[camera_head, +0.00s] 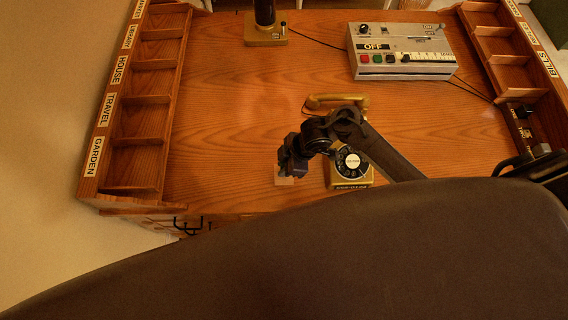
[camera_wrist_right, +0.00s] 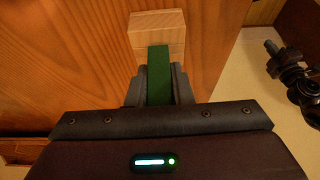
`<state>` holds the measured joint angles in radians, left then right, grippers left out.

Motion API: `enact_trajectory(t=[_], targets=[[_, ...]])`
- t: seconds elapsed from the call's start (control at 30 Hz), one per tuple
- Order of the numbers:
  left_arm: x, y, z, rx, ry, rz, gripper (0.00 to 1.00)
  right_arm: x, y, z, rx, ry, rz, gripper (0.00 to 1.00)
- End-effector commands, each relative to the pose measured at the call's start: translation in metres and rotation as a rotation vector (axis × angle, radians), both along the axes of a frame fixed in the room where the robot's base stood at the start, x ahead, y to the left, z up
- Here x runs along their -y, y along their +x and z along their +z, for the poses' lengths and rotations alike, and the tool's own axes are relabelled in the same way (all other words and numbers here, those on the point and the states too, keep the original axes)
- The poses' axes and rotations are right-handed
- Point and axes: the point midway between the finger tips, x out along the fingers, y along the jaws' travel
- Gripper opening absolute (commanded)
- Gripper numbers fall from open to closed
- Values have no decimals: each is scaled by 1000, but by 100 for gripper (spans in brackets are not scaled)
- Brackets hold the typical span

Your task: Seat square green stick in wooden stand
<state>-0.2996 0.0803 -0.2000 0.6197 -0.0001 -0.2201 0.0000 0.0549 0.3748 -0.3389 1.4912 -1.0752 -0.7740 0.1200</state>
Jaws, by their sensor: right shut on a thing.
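My right gripper (camera_head: 288,168) is over the front part of the desk, just above the small pale wooden stand (camera_head: 284,181). In the right wrist view the gripper (camera_wrist_right: 157,88) is shut on the square green stick (camera_wrist_right: 159,72), which lies between its two dark fingers. The stick's far end overlaps the wooden stand (camera_wrist_right: 157,24) in that view. I cannot tell whether its end is inside the stand or in front of it. The stick is hidden in the head view.
A gold rotary telephone (camera_head: 352,166) stands close to the right of the gripper, partly behind my arm. A grey device with coloured buttons (camera_head: 400,52) is at the back right. Labelled shelves (camera_head: 140,140) line the left edge. The desk's left middle (camera_head: 230,110) is clear.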

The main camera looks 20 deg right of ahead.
Motion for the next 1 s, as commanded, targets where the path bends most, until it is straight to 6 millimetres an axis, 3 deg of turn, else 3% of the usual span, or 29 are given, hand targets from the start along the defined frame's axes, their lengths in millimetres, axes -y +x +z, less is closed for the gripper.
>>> enact_trajectory(t=[0.17, 0.2, 0.4, 0.73, 1.0], targets=[[0, 0, 0, 0, 0, 0, 0, 0, 0, 0, 1, 0, 0, 0], [0, 0, 0, 0, 0, 0, 0, 0, 0, 0, 1, 0, 0, 22], [0, 0, 0, 0, 0, 0, 0, 0, 0, 0, 0, 0, 0, 45], [0, 0, 1, 0, 0, 0, 0, 2, 0, 6, 2, 0, -1, 45], [0, 0, 5, 0, 0, 0, 0, 20, -4, 47, 4, -2, 0, 45]])
